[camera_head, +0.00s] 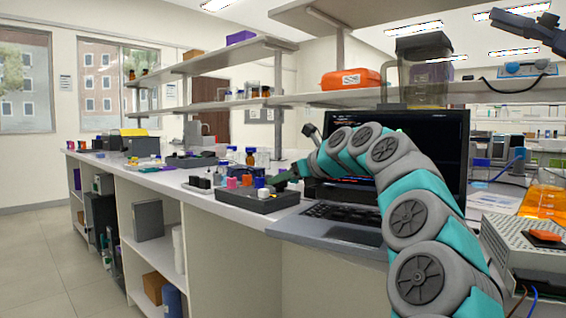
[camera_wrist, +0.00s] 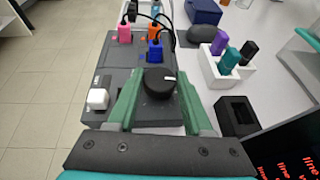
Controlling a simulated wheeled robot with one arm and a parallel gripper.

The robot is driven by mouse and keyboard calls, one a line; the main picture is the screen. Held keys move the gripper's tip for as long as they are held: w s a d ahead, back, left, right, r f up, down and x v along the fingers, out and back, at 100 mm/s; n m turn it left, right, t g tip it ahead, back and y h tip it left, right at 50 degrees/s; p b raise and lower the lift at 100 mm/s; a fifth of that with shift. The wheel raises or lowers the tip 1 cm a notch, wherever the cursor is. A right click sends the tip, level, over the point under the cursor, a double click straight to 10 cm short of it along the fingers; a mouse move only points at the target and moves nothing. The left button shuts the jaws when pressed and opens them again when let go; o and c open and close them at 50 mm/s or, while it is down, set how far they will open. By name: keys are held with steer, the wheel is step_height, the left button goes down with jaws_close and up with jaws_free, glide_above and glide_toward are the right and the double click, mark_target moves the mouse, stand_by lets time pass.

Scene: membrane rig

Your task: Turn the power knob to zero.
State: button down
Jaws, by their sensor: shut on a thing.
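The power knob (camera_wrist: 159,82) is a round black dial with a white mark at its right side, on the near part of a dark grey power unit (camera_wrist: 122,83). My gripper (camera_wrist: 160,76) has its green fingers on either side of the knob, shut on it. Pink, orange and blue plugs (camera_wrist: 155,50) stand in the unit beyond the knob, and a white switch (camera_wrist: 97,99) sits left of it. In the head view my gripper (camera_head: 282,179) is at the dark unit (camera_head: 247,203); the knob is not clear there.
An open laptop (camera_head: 340,228) stands right of the unit, close under my arm. A white rack (camera_wrist: 220,80) with coloured items and a black holder (camera_wrist: 237,115) stand right of the knob. Black cables run from the plugs. The bench's front edge lies left of the unit.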

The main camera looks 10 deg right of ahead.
steer(key=p, duration=0.1)
steer(key=n+y+p, duration=0.1)
steer(key=p, duration=0.1)
steer(key=shift+r+g, duration=0.25)
steer(key=shift+g, duration=0.15)
steer(key=shift+w+d+f+n+p, duration=0.15)
steer(key=shift+n+p, duration=0.25)
steer(key=shift+p, duration=0.3)
steer(key=shift+f+g+y, duration=0.2)
steer(key=shift+g+y, duration=0.1)
steer(key=shift+y, duration=0.1)
steer(key=shift+c, duration=1.6)
jaws_free()
steer(key=shift+r, duration=0.1)
steer(key=shift+v, duration=3.9)
